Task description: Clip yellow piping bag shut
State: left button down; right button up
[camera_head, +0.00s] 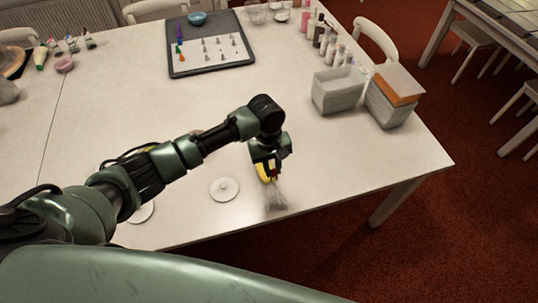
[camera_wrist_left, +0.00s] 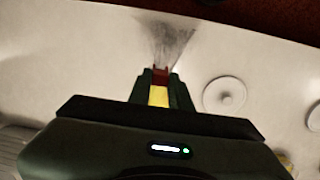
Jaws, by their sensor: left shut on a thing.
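My left gripper (camera_head: 270,177) is shut over the near part of the table. A yellow piece, which looks like the filled part of the yellow piping bag (camera_head: 263,171), shows at its fingers. A small red piece, perhaps a clip, sits at the fingertips, and a clear, crumpled, flared bag end (camera_head: 275,198) spreads out beyond it. In the left wrist view the yellow part (camera_wrist_left: 158,96) lies between the fingers, with the red piece (camera_wrist_left: 160,76) at the tips and the clear end (camera_wrist_left: 165,42) fanning out. Whether the red piece closes the bag I cannot tell. My right gripper is not in view.
A white round disc (camera_head: 224,188) lies left of the gripper. Two grey bins (camera_head: 338,95) (camera_head: 390,108) stand at the right edge. A dark-framed tray (camera_head: 240,68) with several nozzles and coloured pieces lies at the back. The middle of the table is clear.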

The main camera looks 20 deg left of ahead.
pick_arm(q)
jog(key=f+b, duration=0.3)
jog(key=a+f+b, duration=0.1)
jog(key=b, duration=0.1)
jog(key=shift+w+f, duration=0.25)
jog(key=shift+f, duration=0.75)
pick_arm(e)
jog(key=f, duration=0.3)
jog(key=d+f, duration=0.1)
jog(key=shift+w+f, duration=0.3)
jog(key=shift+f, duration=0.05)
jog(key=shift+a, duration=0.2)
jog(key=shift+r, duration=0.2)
pick_arm(q)
jog(key=shift+p, duration=0.35)
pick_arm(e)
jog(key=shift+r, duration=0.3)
